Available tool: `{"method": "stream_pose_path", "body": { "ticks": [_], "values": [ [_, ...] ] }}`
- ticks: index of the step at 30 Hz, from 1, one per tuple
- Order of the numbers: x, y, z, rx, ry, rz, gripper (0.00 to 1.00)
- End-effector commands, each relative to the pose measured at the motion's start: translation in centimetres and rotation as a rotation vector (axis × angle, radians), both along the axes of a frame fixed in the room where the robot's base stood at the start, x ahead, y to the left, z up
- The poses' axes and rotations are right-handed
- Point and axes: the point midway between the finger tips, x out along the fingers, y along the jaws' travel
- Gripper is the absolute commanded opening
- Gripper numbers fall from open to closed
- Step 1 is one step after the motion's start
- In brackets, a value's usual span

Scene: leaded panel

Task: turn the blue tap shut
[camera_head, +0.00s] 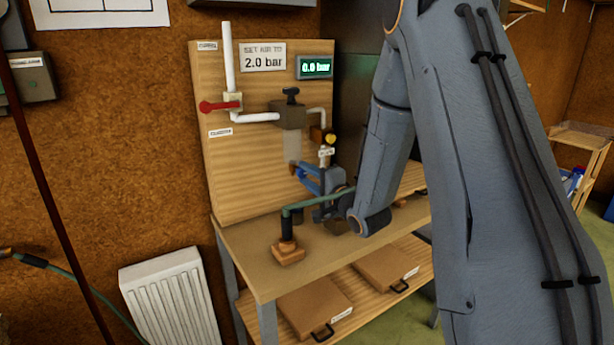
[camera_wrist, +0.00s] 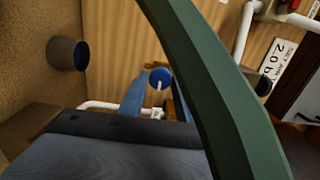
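In the wrist view a round blue piece with a small pale pin, which looks like the blue tap (camera_wrist: 160,77), lies just ahead of my gripper (camera_wrist: 162,88). My gripper's two blue fingers are apart, one on each side of the piece. I cannot tell whether they touch it. In the head view my gripper (camera_head: 302,175) reaches left toward the wooden backboard (camera_head: 250,180), above the bench. The tap cannot be made out clearly there.
A green tube (camera_head: 318,199) on a wooden-based stand (camera_head: 288,252) passes close to my gripper; it crosses the wrist view (camera_wrist: 215,85). A red lever (camera_head: 220,107), white pipe (camera_head: 229,55) and display reading 0.0 bar (camera_head: 316,67) are on the board. My arm hides the bench's right side.

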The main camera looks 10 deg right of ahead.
Motion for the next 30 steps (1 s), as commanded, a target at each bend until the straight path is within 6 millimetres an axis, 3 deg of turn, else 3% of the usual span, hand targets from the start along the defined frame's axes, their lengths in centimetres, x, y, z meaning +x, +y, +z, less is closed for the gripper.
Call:
{"method": "stream_pose_path", "body": {
  "ticks": [3, 13, 24, 30],
  "values": [
    [0.0, 0.0, 0.0, 0.0, 0.0, 0.0, 0.45],
    [-0.4, -0.2, 0.0, -0.001, 0.001, 0.0, 0.45],
    [-5.6, -2.0, -0.1, 0.0, 0.0, -0.002, 0.45],
    [-7.2, -2.4, 0.0, -0.001, 0.0, -0.001, 0.45]
  ]
}}
